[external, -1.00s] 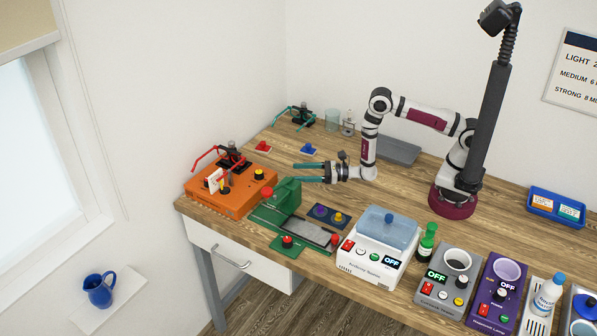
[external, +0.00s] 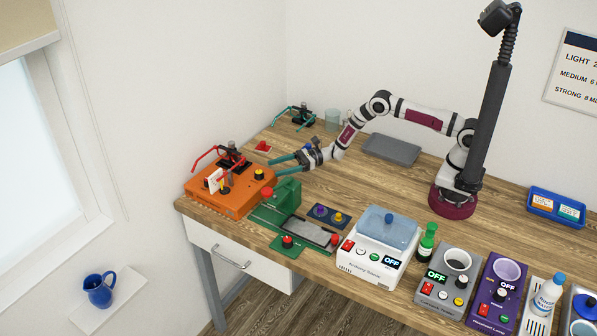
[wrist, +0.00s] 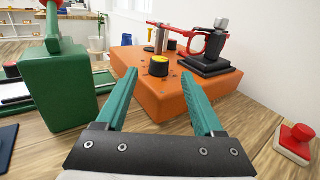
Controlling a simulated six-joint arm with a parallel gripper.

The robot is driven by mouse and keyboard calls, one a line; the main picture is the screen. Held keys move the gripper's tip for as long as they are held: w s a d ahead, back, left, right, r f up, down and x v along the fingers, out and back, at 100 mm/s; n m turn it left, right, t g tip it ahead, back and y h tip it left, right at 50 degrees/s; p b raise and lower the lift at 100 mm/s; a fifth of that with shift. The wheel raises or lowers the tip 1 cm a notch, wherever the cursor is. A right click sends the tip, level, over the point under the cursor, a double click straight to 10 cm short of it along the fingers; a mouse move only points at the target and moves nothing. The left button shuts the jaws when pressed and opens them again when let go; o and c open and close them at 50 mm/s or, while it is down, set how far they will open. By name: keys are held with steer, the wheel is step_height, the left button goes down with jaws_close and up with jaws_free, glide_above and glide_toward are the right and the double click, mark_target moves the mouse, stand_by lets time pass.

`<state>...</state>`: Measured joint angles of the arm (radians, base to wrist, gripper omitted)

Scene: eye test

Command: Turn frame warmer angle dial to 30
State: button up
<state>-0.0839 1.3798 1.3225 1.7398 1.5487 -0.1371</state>
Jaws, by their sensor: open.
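The orange box (external: 232,192), which I take to be the frame warmer, sits at the table's left end. A black dial with a yellow top (external: 259,174) stands on its near right corner. In the wrist view this dial (wrist: 159,67) shows ahead, between the finger lines, on the orange box (wrist: 150,100). I cannot read its setting or any scale.
A red clamp-like frame on a black base (wrist: 208,58) stands on the box. A green block press (external: 288,194) is close beside my gripper, at left in the wrist view (wrist: 60,90). A red knob on a plate (wrist: 296,142) is at right. A grey tray (external: 391,149) lies behind.

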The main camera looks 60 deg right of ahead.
steer(key=v, duration=0.9)
steer(key=shift+s+d, duration=0.15)
steer(key=shift+d, duration=0.15)
steer(key=s+a+r+n+g+y, duration=0.1)
steer(key=s+a+r+n+g, duration=0.2)
steer(key=s+r+n+g, duration=0.45)
steer(key=s+r+n+g+h, duration=0.2)
steer(key=s+r, duration=0.3)
steer(key=s, duration=0.3)
steer(key=s+d+r+n+g+h, duration=0.1)
steer(key=s+r+n+g+h, duration=0.2)
steer(key=s+r, duration=0.3)
steer(key=s+n, duration=0.1)
steer(key=s, duration=0.1)
steer(key=shift+s, duration=0.25)
